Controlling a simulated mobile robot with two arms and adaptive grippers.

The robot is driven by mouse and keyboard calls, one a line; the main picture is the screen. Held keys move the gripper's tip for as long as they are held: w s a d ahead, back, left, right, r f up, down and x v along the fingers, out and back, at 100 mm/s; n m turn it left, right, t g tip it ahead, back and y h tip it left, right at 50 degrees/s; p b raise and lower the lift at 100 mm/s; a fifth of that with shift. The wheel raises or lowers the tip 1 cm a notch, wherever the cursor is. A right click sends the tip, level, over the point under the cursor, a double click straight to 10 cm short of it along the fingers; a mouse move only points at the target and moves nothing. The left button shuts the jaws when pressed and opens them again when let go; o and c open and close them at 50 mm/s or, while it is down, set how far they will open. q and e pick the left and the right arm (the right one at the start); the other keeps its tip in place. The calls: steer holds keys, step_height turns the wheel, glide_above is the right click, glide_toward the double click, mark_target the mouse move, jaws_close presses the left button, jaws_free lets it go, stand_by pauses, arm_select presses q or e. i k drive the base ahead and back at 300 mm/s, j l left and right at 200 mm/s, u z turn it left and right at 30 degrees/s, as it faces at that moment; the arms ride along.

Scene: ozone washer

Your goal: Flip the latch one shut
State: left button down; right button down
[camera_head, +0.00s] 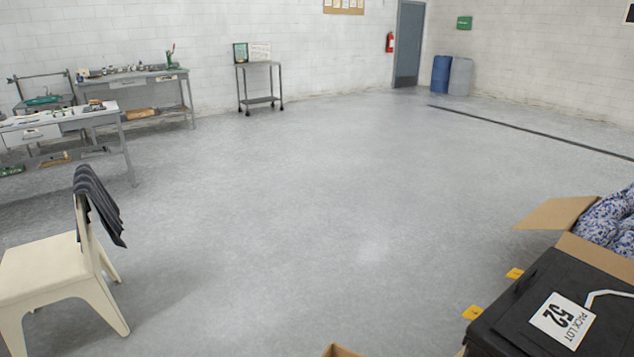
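Neither of my grippers is in view.
An open cardboard box (558,213) with blue-patterned cloth (610,222) sits behind the case. Another cardboard edge (341,351) shows at the bottom. A cream chair (40,268) with dark cloth (100,200) stands left. Workbenches (62,118) line the far left; the middle floor is clear.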

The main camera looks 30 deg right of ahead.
mark_target(514, 272)
steer(key=i+j+u, duration=0.9)
steer(key=i+j+z, duration=0.1)
steer(key=i+z, duration=0.2)
steer(key=i, duration=0.25)
steer(key=i+j+z, duration=0.2)
steer(key=i+z, duration=0.15)
steer(key=i, duration=0.2)
steer(key=i+l+z, duration=0.25)
steer(key=z, duration=0.25)
steer(key=i+l+z, duration=0.1)
steer(key=i+z, duration=0.25)
steer(key=z, duration=0.15)
steer(key=i+z, duration=0.45)
steer(key=i+j+z, duration=0.15)
steer(key=z, duration=0.35)
steer(key=i+j+z, duration=0.3)
steer(key=z, duration=0.2)
steer(key=i+z, duration=0.4)
steer(key=i+j+z, duration=0.1)
steer(key=i+z, duration=0.15)
steer(key=z, duration=0.2)
steer(key=i+j+z, duration=0.2)
steer(key=z, duration=0.2)
steer(key=i+j+z, duration=0.4)
steer(key=i+u, duration=0.25)
steer(key=i, duration=1.15)
steer(key=j, duration=0.1)
